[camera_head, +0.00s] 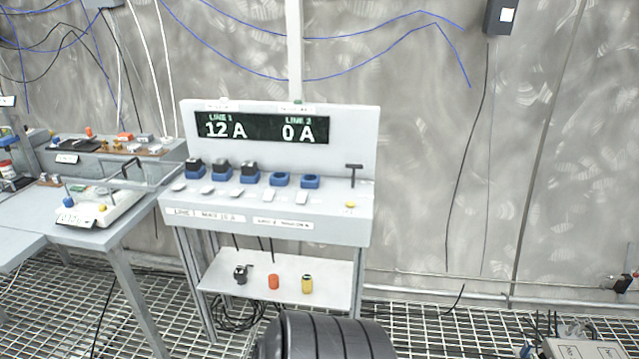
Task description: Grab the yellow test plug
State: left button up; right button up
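A small yellow cylinder with a dark top, which looks like the yellow test plug (307,284), stands upright on the white lower shelf (332,299) under the test console (270,220). An orange-red cylinder (273,282) stands to its left, and a black plug-like piece (240,274) is further left on the same shelf. Neither of my grippers shows in the head view, so their state is hidden. Nothing touches the yellow plug.
The console's display (262,128) reads 12 A and 0 A, above several blue sockets. A grey workbench (115,233) with devices stands at left. A dark ribbed body (325,338) fills the bottom middle, before the shelf. The grated floor right of the console is mostly clear.

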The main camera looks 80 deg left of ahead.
aim_at(306, 280)
jog(key=u, duration=2.85)
jog(key=i+j+z, duration=0.1)
jog(key=i, duration=0.4)
jog(key=i+j+z, duration=0.1)
jog(key=i+j, duration=0.2)
jog(key=i, duration=0.25)
jog(key=i+j+z, duration=0.1)
jog(key=i+j, duration=0.15)
jog(key=i, duration=0.25)
